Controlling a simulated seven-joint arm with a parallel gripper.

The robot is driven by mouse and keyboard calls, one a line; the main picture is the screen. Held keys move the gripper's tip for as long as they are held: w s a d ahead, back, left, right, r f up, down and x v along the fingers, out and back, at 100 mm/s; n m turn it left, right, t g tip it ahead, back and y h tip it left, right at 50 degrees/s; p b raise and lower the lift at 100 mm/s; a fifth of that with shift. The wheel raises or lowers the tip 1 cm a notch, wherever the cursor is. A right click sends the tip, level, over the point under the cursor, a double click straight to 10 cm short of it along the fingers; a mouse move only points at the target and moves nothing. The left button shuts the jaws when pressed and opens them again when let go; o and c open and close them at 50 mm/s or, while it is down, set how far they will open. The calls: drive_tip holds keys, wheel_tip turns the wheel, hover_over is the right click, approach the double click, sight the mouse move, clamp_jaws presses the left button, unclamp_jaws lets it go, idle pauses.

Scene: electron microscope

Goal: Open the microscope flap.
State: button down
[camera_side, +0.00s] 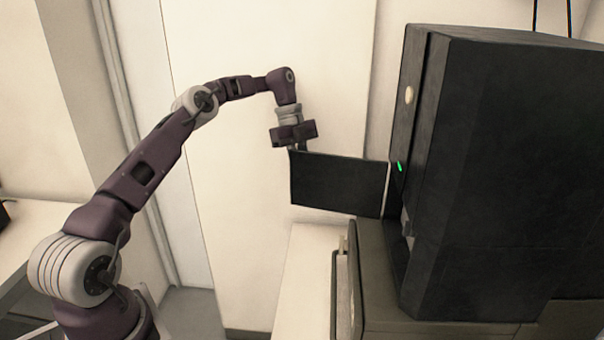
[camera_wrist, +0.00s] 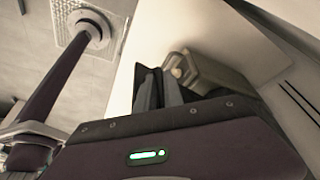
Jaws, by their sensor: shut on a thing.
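The microscope (camera_side: 500,170) is a tall black box at the right of the side view. Its flap (camera_side: 338,184) is a dark flat panel that stands out to the left from the microscope's front edge, swung well away from the body. My gripper (camera_side: 300,149) points down at the flap's upper left corner, the end far from the microscope. It is shut on the flap's edge; the fingertips are small and partly hidden there. In the wrist view, my gripper's fingers (camera_wrist: 160,92) show close together, with a dark panel edge beside them.
A grey base unit (camera_side: 375,270) stands under the microscope. A light bench (camera_side: 305,270) lies below the flap, with open space between. A pale wall stands behind my arm. A green light (camera_side: 399,167) glows on the microscope's front edge.

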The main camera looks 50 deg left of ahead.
drive_tip(key=c, duration=1.5)
unclamp_jaws()
drive_tip(key=shift+d, duration=0.1)
